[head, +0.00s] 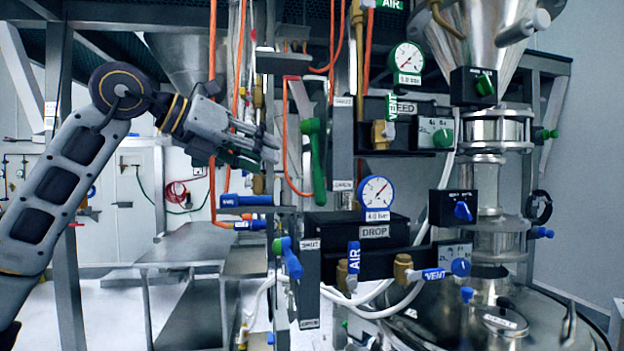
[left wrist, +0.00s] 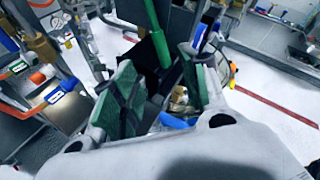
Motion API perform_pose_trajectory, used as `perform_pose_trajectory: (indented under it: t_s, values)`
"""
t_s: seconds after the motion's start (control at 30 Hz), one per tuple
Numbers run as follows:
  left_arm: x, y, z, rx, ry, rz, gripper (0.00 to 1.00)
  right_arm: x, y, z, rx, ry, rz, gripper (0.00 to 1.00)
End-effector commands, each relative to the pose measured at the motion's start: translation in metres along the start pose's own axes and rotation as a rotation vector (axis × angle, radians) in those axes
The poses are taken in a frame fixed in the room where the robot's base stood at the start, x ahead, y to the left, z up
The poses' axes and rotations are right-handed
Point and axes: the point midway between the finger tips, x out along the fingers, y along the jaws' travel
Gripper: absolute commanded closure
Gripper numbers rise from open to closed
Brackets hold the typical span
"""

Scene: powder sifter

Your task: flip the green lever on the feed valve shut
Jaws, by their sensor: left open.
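The green lever (head: 318,165) of the feed valve hangs down from its pivot beside the FEED panel (head: 343,140). In the left wrist view, a green bar (left wrist: 157,35), seemingly the lever, stands beyond and between the two green-padded fingers. My right gripper is in neither view.
Below is the DROP panel (head: 311,280) with a blue lever (head: 291,262). Pressure gauges (head: 375,192), blue and green valve handles, and orange hoses crowd the area. A steel hopper vessel (head: 497,190) stands at right. A grey bench (head: 185,250) stands at lower left.

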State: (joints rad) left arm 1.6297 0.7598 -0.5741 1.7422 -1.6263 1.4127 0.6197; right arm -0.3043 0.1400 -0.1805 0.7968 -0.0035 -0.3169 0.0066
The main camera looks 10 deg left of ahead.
Motion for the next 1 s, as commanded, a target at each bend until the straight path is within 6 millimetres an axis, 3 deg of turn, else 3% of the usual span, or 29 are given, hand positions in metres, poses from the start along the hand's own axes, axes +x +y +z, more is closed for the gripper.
perform_pose_trajectory:
  t_s: [0.37, 1.0]
  values:
    - [0.023, -0.001, 0.000, 0.000, 0.002, -0.002, 0.56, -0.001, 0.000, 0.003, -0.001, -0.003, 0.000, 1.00]
    - [0.107, -0.001, 0.000, -0.002, 0.003, -0.003, 0.56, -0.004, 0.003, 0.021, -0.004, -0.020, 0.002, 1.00]
